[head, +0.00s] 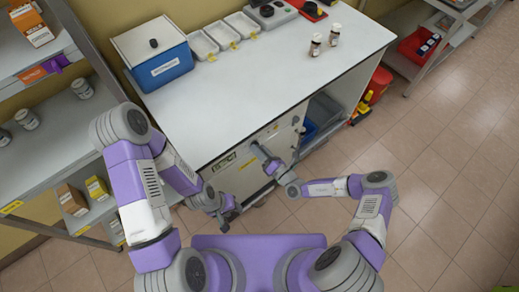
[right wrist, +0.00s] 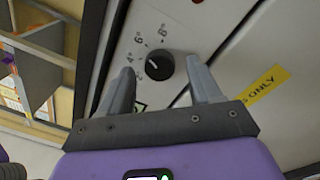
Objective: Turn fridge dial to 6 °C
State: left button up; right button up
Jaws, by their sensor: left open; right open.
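The fridge dial (right wrist: 160,65) is a round black knob on the white fridge front, with degree marks around its upper left side. In the right wrist view, a small white mark on it points left, roughly toward the 4° mark; the exact setting is hard to read. My right gripper (right wrist: 159,70) is open, its two fingers on either side of the dial with gaps, not visibly touching it. In the head view, the right gripper (head: 262,155) is at the fridge front (head: 237,178) and hides the dial. My left gripper (head: 227,212) is open, low and left of it, empty.
The white worktop (head: 240,100) above carries a blue box (head: 165,72), trays (head: 222,34) and two small brown bottles (head: 316,44). A shelf unit (head: 60,120) stands left. Yellow label (right wrist: 264,85) lies right of the dial. Open floor (head: 440,160) is at right.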

jog(key=v, duration=0.7)
jog(key=shift+a, duration=0.15)
jog(key=s+a+n+g+y, duration=0.4)
jog(key=s+a+n+g, duration=0.3)
jog(key=s+n+g, duration=0.45)
jog(key=s+d+f+n+g+h, duration=0.2)
jog(key=s+n+g+h, duration=0.25)
jog(key=s+n, duration=0.45)
jog(key=s+d+f+n+g+h, duration=0.2)
jog(key=d+n+h, duration=0.25)
jog(key=n, duration=0.25)
jog(key=w+d+r+n+t+h, duration=0.2)
jog(key=w+d+n+t, duration=0.2)
jog(key=n, duration=0.4)
jog(key=shift+w+d+r+t+h, duration=0.3)
jog(key=shift+w+d+r, duration=0.1)
jog(key=shift+d, duration=0.1)
